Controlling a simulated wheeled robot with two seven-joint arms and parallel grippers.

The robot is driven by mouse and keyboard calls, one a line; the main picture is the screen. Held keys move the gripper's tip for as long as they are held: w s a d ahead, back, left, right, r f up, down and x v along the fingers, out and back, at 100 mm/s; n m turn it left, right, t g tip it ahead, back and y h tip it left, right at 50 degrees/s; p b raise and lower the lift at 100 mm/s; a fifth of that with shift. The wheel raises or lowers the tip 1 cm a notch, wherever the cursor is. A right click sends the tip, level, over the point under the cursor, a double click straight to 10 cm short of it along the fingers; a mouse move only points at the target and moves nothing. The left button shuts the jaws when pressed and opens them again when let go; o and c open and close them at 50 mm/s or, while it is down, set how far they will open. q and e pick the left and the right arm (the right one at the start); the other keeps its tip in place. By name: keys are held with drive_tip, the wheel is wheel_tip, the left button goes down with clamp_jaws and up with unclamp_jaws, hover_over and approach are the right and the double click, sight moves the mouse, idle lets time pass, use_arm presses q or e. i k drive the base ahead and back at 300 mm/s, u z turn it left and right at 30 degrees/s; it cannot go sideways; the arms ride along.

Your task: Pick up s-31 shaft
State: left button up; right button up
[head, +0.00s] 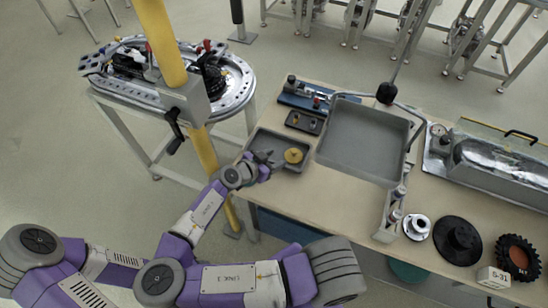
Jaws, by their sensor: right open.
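My right gripper (268,160) is open over the left part of a grey tray (265,140) on the table. A round brass-coloured part (293,155) lies in that tray, just right of the fingers, and the gripper looks apart from it. A white block marked S-31 (493,277) sits at the table's front right, far from the gripper. No piece is clearly a shaft: I cannot tell whether the brass part is the s-31 shaft. My left gripper is not in view.
A larger empty grey tray (365,137) stands right of the gripper. A silver flange (417,227), a black disc (457,240) and a black-orange toothed wheel (517,257) lie at the front right. A yellow post (162,40) rises beside the ring track (235,90) at left.

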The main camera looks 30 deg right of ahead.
sight(397, 194)
drive_tip(key=k, duration=1)
